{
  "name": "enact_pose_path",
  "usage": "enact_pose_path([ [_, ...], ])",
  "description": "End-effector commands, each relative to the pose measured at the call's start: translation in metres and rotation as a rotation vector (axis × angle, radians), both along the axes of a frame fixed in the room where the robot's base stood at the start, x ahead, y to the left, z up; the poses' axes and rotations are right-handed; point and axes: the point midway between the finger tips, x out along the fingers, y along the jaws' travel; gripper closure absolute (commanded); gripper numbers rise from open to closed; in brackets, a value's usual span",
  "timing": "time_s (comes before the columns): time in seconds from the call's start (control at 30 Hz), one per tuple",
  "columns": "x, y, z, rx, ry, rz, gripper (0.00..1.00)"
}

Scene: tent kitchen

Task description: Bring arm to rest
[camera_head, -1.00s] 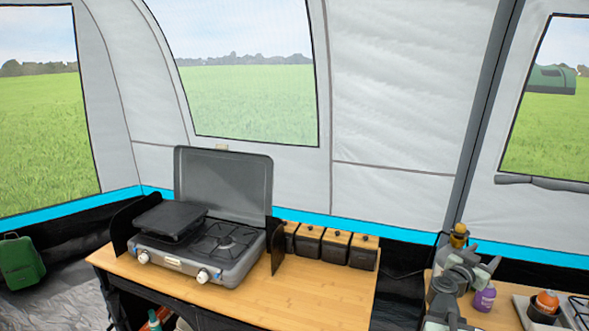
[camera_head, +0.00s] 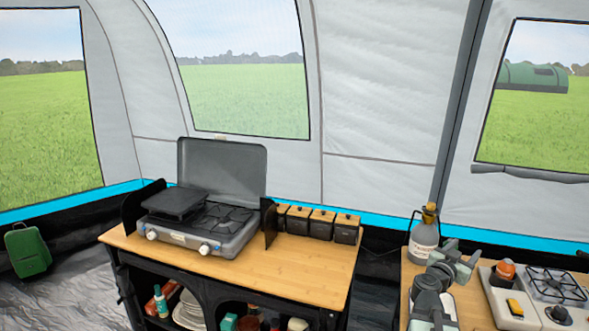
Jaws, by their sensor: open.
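My gripper (camera_head: 462,253) is at the lower right of the head view, at the end of my grey arm. Its jaws are apart and nothing shows between them. It appears in front of the wooden table on the right (camera_head: 476,317), next to a bottle with a brown top (camera_head: 424,240). Whether it touches anything there cannot be told. The lower part of my arm is cut off by the bottom edge of the picture.
A wooden-topped cabinet (camera_head: 290,273) bears an open camping stove (camera_head: 208,228) and several dark canisters (camera_head: 322,226). Plates (camera_head: 190,312) and bottles stand on its shelves. A green bag (camera_head: 27,250) sits at far left.

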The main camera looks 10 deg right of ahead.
Motion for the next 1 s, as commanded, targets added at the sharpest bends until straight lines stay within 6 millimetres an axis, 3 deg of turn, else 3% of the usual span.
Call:
enact_pose_path([
  [0.27, 0.045, 0.065, 0.015, -0.028, 0.014, 0.107, 0.47],
  [0.43, 0.085, 0.126, 0.031, -0.116, 0.051, 0.256, 0.47],
  [0.57, 0.126, 0.199, 0.044, -0.19, 0.074, 0.46, 0.47],
  [0.67, 0.157, 0.28, 0.044, -0.237, 0.108, 0.688, 0.47],
  [0.77, 0.174, 0.365, 0.029, -0.247, 0.177, 0.936, 0.47],
  [0.8, 0.176, 0.398, 0.017, -0.233, 0.223, 1.035, 0.47],
  [0.87, 0.172, 0.446, -0.006, -0.199, 0.314, 1.178, 0.47],
  [0.9, 0.164, 0.473, -0.026, -0.163, 0.395, 1.267, 0.47],
  [0.97, 0.145, 0.507, -0.062, -0.084, 0.548, 1.375, 0.47],
  [1.0, 0.126, 0.521, -0.089, -0.012, 0.674, 1.422, 0.47],
])
